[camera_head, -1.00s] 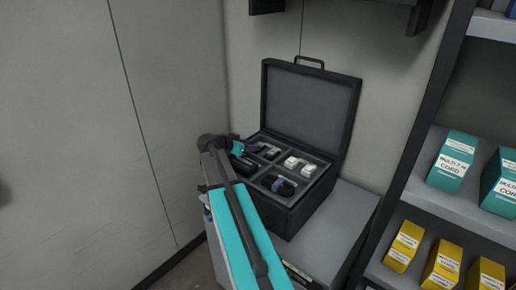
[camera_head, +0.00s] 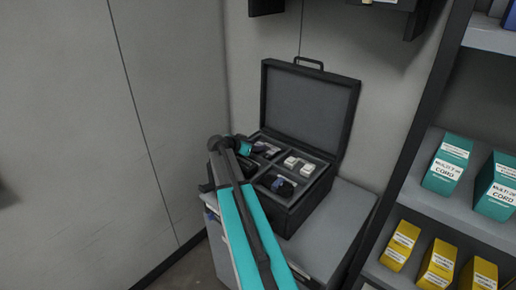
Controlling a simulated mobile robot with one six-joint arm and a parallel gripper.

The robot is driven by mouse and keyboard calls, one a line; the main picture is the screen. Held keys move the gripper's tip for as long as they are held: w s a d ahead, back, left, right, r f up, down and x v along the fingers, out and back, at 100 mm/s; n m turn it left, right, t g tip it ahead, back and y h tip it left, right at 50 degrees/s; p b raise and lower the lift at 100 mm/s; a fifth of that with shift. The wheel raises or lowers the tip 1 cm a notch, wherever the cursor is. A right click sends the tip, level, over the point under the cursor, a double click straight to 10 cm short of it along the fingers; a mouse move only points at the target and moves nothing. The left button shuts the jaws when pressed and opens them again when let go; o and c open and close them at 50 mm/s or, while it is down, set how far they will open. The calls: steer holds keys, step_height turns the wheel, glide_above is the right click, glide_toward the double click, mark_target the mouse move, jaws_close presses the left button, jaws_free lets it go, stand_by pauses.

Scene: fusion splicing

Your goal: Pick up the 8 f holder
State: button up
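An open dark case (camera_head: 318,196) stands on a grey cabinet, its lid raised at the back. Its compartments hold small items: white pieces (camera_head: 299,166) at the right, a dark item with a bluish part (camera_head: 282,186) at the front, and dark-and-grey pieces (camera_head: 267,151) at the back left. I cannot tell which of these is the 8 f holder; no label is readable. My teal and black arm reaches up from the bottom to the case's left side. The arm hides the left compartments and my gripper's fingers, so its opening cannot be seen.
The grey cabinet top (camera_head: 345,215) is clear at the case's right. A dark-framed shelf with teal boxes (camera_head: 447,165) and yellow boxes (camera_head: 438,266) stands at the right. Walls close in behind and at left. A dark shelf hangs above the case.

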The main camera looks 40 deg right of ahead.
steer(key=c, duration=0.9)
steer(key=shift+r, duration=0.15)
steer(key=shift+r+b, duration=1.7)
steer(key=shift+r, duration=3.2)
